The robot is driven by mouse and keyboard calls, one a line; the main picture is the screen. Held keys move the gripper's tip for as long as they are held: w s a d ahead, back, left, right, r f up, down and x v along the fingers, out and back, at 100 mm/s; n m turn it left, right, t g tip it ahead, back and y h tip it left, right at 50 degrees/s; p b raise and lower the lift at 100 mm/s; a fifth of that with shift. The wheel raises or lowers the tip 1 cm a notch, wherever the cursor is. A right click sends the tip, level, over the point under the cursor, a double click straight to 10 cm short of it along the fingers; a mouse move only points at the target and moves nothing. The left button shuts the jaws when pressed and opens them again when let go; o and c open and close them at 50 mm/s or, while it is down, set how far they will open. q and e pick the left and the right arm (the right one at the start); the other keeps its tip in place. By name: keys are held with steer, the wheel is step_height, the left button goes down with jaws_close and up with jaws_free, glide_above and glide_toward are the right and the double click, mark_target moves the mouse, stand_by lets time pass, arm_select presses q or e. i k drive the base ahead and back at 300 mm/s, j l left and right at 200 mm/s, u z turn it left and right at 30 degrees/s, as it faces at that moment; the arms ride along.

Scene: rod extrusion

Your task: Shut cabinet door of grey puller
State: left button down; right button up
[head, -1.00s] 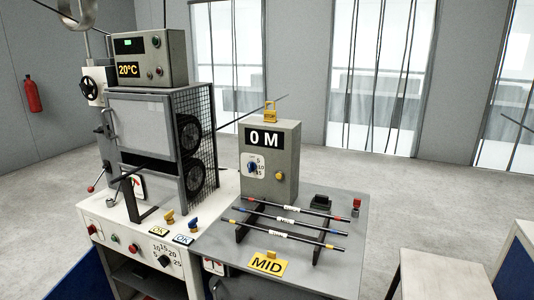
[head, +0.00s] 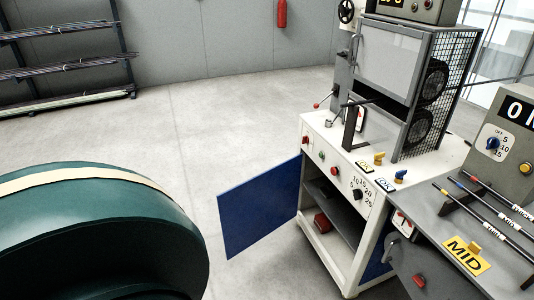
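The puller is a cabinet with a white body (head: 352,215) and a grey caged unit (head: 392,65) on top, right of centre in the head view. Its blue cabinet door (head: 258,208) stands wide open, swung out to the left. The open compartment shows a shelf (head: 340,208) and a red item (head: 322,222) low inside. Neither of my grippers is in view.
A large dark green rounded object with a cream band (head: 95,240) fills the lower left. A rack of rods (head: 65,70) stands at the far left wall. The grey table (head: 430,265) with rods adjoins the puller on the right. The floor between is clear.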

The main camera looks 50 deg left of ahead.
mark_target(249, 211)
steer(key=j+z, duration=0.1)
steer(key=j, duration=0.55)
steer(key=j+z, duration=0.1)
steer(key=j, duration=0.55)
steer(key=k+j, duration=0.1)
steer(key=j, duration=0.55)
steer(key=k+j+z, duration=0.15)
steer(key=j, duration=0.5)
steer(key=j+z, duration=0.1)
steer(key=j, duration=0.6)
steer(key=k+j+z, duration=0.1)
steer(key=j, duration=0.5)
steer(key=k+j+z, duration=0.1)
steer(key=j, duration=0.55)
steer(key=k+j, duration=0.25)
steer(key=j, duration=0.35)
steer(key=l+u, duration=0.2)
steer(key=u, duration=0.3)
steer(key=k+j, duration=0.05)
